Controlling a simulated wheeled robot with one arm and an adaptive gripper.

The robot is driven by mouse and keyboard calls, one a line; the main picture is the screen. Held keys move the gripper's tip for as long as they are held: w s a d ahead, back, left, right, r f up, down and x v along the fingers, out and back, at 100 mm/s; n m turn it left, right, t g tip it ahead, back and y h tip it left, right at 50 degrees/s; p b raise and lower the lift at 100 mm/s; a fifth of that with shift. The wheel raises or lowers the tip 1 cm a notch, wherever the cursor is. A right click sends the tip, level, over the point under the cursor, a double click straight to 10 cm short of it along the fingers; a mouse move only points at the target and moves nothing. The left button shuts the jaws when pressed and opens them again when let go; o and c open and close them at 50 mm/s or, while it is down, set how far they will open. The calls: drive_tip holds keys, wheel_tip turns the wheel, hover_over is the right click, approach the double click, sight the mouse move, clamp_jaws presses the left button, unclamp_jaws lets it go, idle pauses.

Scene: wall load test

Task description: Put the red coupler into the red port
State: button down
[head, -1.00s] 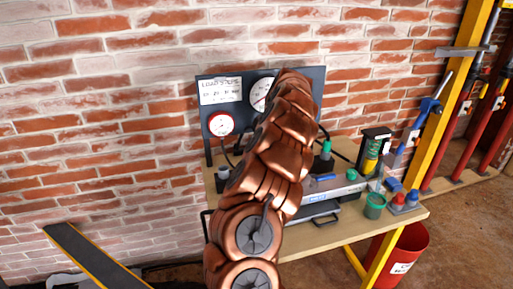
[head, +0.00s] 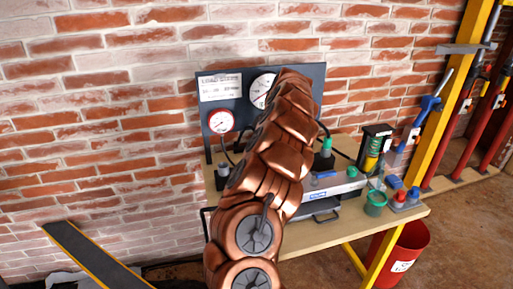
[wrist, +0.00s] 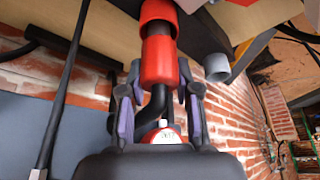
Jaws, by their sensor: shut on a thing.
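The red coupler (wrist: 160,62) is a red cylinder on a dark hose, seen in the middle of the wrist view. My gripper (wrist: 160,88) is shut on it, with one finger on each side. The red port (wrist: 158,10) is a red ring at the top edge of the wrist view. The coupler points at it and looks roughly in line with it. A short dark piece shows between the two red parts; I cannot tell whether they touch. In the head view my arm hides the gripper, coupler and port.
A dark gauge panel (head: 207,100) stands at the back of the wooden bench (head: 402,221) before a brick wall. A grey cylinder (wrist: 217,66) is close beside the coupler. A green cup (head: 375,203) and tools stand on the right of the bench. A red bucket (head: 408,248) is on the floor.

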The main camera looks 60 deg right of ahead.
drive_tip(key=shift+f+b, duration=0.65)
drive_tip(key=shift+f, duration=0.1)
idle(0.6)
drive_tip(key=c, duration=0.7)
unclamp_jaws()
drive_tip(key=shift+c, duration=0.2)
drive_tip(key=o, duration=0.5)
drive_tip(key=shift+r, duration=0.2)
drive_tip(key=shift+r+p, duration=1.1)
drive_tip(key=shift+r, duration=2.75)
